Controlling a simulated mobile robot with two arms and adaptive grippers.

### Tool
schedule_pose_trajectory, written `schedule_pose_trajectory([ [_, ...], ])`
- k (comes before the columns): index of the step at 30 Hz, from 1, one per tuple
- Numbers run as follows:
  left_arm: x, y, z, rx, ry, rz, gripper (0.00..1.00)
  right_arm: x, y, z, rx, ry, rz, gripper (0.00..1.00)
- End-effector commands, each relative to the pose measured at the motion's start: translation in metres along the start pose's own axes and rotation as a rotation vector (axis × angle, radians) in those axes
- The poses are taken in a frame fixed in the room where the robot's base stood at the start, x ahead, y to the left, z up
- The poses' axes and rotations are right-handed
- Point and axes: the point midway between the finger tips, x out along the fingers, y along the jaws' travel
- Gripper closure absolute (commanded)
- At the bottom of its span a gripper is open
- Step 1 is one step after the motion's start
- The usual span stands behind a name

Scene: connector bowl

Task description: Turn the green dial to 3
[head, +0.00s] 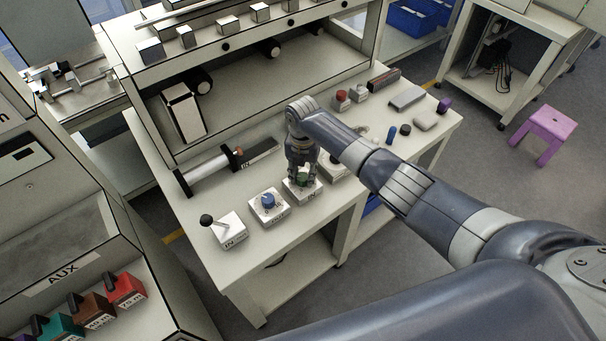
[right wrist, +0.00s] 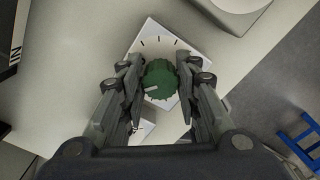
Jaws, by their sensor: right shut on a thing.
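The green dial (right wrist: 160,80) is a ridged round knob with a pale pointer mark toward its lower left in the right wrist view. It sits on a white box with black scale ticks (right wrist: 190,50). In the head view the dial (head: 302,179) shows partly below my right gripper (head: 302,170), on its white box (head: 303,195). My right gripper (right wrist: 158,85) points down and its two fingers are shut on the dial's sides. The scale numbers are not readable. My left gripper is not in view.
A blue dial (head: 268,200) on a white box and a lever box (head: 228,232) stand left of the green dial. A round white device (head: 333,166) stands close on its right. Several small items, including a red knob (head: 342,96), lie farther back right. The front table edge is close.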

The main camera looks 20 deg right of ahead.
Motion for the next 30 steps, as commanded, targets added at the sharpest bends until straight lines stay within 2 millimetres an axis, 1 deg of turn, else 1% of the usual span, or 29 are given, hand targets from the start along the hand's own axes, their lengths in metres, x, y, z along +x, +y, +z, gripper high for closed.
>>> schedule_pose_trajectory([
  [15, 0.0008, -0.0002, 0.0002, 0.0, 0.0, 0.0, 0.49, 0.0006, 0.0001, -0.0008, -0.019, 0.002, 0.0, 0.94],
  [16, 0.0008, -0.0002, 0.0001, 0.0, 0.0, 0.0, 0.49, 0.0006, 0.0001, -0.0008, -0.019, 0.002, 0.0, 0.65],
  [17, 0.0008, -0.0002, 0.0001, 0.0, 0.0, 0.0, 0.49, 0.0006, 0.0, -0.0008, -0.019, 0.002, 0.0, 0.58],
  [18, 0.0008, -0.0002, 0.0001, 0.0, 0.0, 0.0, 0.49, 0.0005, 0.0, -0.0008, -0.019, 0.002, 0.0, 0.49],
  [27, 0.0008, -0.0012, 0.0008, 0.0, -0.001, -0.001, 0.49, 0.0001, 0.0001, -0.0003, -0.018, 0.001, 0.0, 0.49],
  [30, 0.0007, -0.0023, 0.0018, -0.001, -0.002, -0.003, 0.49, -0.003, 0.0003, 0.0001, -0.019, 0.0, 0.001, 0.49],
])
